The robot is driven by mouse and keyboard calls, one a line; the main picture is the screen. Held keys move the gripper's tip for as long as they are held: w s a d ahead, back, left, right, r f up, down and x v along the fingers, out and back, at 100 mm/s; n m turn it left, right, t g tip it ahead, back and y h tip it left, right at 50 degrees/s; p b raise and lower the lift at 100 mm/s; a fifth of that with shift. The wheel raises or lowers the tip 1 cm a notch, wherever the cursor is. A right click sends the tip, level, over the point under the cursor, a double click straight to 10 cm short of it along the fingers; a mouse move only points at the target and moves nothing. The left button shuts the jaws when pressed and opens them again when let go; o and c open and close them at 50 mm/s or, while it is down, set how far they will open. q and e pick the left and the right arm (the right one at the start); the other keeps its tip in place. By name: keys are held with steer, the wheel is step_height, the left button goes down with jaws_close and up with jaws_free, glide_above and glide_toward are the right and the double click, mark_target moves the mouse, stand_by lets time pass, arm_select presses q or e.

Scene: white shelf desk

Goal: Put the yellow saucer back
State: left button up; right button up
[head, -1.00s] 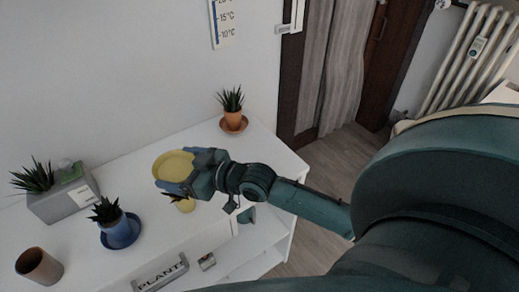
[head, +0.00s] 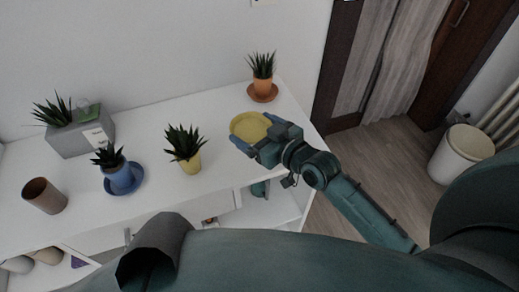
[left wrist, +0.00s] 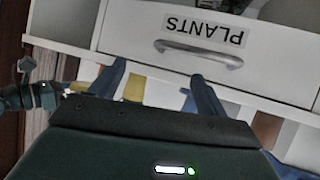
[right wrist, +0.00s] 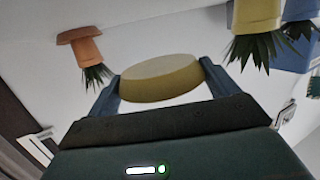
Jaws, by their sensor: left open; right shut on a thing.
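The yellow saucer (head: 250,127) is held by my right gripper (head: 252,142) over the right part of the white desk top. In the right wrist view the saucer (right wrist: 160,78) sits between both fingers, its broad face showing. The yellow pot with a spiky plant (head: 190,161) stands on the desk to the left of the saucer, with no saucer under it. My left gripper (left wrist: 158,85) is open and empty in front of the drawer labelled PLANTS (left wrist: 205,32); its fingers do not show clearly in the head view.
An orange pot on its saucer (head: 263,90) stands at the back right. A blue pot on a blue saucer (head: 120,178), a grey planter (head: 80,137) and an empty brown pot (head: 44,196) stand at left. The desk top between the yellow and orange pots is clear.

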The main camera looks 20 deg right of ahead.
step_height(320, 180, down, 4)
steer(key=shift+a, duration=0.1)
step_height(320, 180, down, 3)
steer(key=shift+f+b, duration=0.15)
steer(key=shift+b, duration=0.5)
steer(key=shift+f, duration=0.2)
steer(key=shift+f, duration=0.15)
steer(key=o, duration=0.8)
